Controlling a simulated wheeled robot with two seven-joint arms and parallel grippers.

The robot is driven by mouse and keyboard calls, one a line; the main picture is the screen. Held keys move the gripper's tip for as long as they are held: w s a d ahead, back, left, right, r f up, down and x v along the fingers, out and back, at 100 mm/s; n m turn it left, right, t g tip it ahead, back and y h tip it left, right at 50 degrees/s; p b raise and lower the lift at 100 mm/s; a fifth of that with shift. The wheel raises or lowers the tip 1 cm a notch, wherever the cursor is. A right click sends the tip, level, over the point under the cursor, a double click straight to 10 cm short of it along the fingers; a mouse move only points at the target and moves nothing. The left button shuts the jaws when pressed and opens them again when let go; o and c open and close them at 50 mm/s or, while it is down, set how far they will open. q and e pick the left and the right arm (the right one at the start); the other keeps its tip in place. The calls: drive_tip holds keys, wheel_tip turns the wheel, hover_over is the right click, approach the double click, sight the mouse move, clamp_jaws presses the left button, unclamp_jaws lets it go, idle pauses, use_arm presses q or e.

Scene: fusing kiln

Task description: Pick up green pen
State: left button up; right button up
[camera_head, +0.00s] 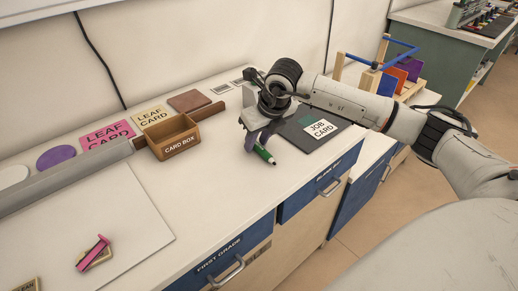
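The green pen (264,154) shows at the fingertips of my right gripper (256,142), above or on the pale worktop near its front edge. Its dark tip end points down and to the right. Its other end is hidden behind the gripper. My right arm comes in from the right, and the gripper points down at the pen. A finger overlaps the pen, but I cannot tell whether the fingers are closed on it or whether the pen touches the worktop. My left gripper is not in view.
A dark board with a job card (320,129) lies right of the gripper. A wooden card box (172,139) stands to the left, with leaf cards (106,135) behind a grey rail (62,181). A pink clip-like item (93,252) lies on a white board (85,225). Blue drawers (222,258) are below.

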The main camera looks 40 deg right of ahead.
clamp_jaws()
idle(0.5)
